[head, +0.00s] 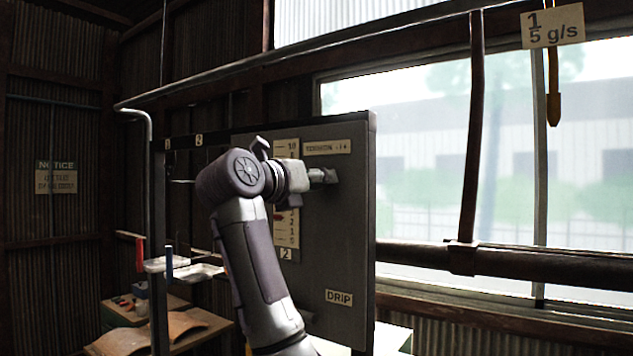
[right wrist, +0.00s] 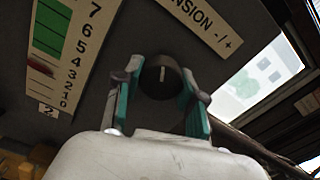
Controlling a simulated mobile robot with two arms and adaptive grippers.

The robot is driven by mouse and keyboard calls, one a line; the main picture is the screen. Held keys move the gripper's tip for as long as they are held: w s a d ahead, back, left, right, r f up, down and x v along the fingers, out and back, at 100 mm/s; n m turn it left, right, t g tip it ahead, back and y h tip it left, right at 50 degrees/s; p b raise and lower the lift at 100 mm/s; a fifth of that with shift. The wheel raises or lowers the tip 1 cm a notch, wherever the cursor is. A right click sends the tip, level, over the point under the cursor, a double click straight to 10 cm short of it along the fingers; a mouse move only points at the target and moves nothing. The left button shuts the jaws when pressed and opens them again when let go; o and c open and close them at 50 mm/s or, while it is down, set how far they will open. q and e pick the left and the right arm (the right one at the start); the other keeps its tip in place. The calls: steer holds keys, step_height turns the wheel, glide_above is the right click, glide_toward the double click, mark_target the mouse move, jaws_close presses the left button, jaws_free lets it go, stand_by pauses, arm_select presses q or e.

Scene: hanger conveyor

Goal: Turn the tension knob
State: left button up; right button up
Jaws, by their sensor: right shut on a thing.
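The tension knob (right wrist: 160,76) is a dark round knob with a pale line on its face, below the "TENSION - / +" label (right wrist: 205,20) in the right wrist view. My right gripper (right wrist: 160,92) is shut on it, with one green-sided finger on each side. In the head view my right gripper (head: 325,176) reaches the upper part of the grey panel (head: 338,240), and the arm hides part of the scale. The numbered scale (right wrist: 62,60) has a green band, and a red pointer (right wrist: 40,67) shows low on it. My left gripper is not in view.
A "DRIP" label (head: 339,298) is low on the panel. A rail (head: 290,64) runs overhead, and a "1 5 g/s" tag (head: 552,26) hangs at upper right. A shelf with objects (head: 165,330) stands at lower left. A brown pipe (head: 520,264) crosses below the window.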

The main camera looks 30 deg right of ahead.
steer(key=shift+m, duration=0.3)
steer(key=m, duration=0.3)
steer(key=shift+w+a+m, duration=0.1)
steer(key=shift+m, duration=2.4)
steer(key=o, duration=1.2)
steer(key=shift+c, duration=0.2)
steer(key=v, duration=1.2)
